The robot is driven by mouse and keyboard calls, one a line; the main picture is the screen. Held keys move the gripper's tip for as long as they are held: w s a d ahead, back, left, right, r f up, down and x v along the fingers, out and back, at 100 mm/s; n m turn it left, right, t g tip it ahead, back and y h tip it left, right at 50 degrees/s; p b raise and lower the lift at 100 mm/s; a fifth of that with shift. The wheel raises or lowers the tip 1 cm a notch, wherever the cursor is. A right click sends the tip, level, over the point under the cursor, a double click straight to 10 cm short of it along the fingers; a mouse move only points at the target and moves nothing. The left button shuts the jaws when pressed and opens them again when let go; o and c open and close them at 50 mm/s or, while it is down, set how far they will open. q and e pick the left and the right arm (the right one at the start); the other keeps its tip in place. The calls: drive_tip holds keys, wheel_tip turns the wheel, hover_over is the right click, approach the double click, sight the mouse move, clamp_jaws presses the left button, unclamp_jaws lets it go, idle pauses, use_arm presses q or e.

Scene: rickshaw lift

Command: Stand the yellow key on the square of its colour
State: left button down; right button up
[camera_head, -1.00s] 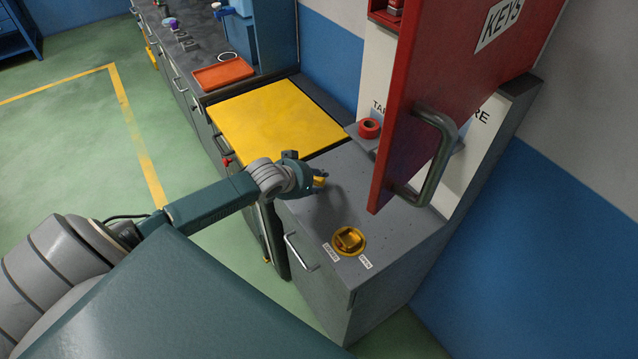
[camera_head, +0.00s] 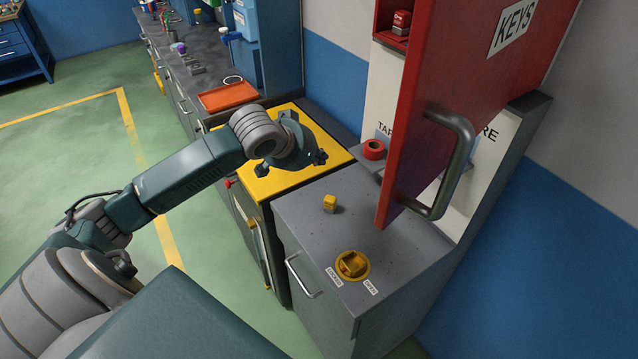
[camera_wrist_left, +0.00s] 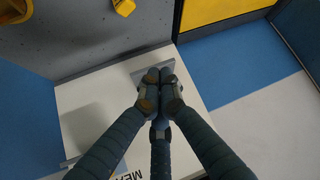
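The yellow key (camera_head: 329,203), a small block, stands upright on the grey cabinet top (camera_head: 300,218). It also shows at the top edge of the left wrist view (camera_wrist_left: 123,6), clear of the fingers. My left gripper (camera_head: 291,163) is over the large yellow square top (camera_head: 325,143) of the neighbouring unit, apart from the key. In the left wrist view my fingers (camera_wrist_left: 159,84) come together at the tips with nothing between them. My right gripper is not in view.
A yellow dial (camera_head: 352,265) sits at the cabinet's front. The open red KEYS door (camera_head: 412,130), with a dark handle (camera_head: 462,165), hangs over the cabinet's right side. A red tape roll (camera_head: 373,149) lies behind. An orange tray (camera_head: 228,97) rests on the far bench.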

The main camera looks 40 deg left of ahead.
use_arm(q)
drive_tip(key=shift+r, duration=1.85)
drive_tip(key=c, duration=0.5)
unclamp_jaws()
